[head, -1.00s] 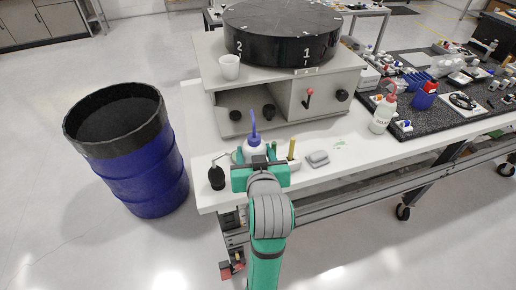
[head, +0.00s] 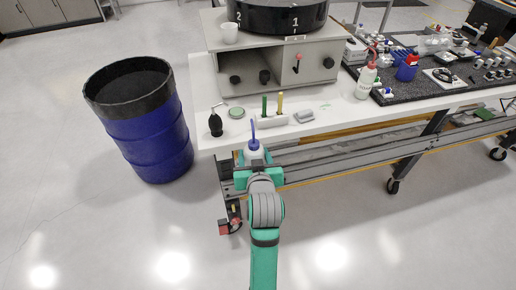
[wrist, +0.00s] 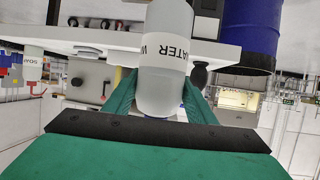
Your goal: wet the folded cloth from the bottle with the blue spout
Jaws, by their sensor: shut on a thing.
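My gripper (head: 257,170) is shut on the white bottle with the blue spout (head: 254,150). The bottle is upright in the head view, just in front of the table's near edge. In the wrist view the bottle (wrist: 162,85) sits between the green fingers, and its "WATER" label appears upside down. A small grey folded piece, apparently the folded cloth (head: 304,116), lies on the white table, to the right of and beyond the bottle. The gripper is apart from it.
A white holder (head: 272,121) with a green and a yellow upright item stands left of the cloth. A black bulb (head: 215,125) and a green-topped round dish (head: 236,113) are farther left. A red-spouted bottle (head: 367,80) stands right. A blue drum (head: 148,130) is left of the table (head: 340,118).

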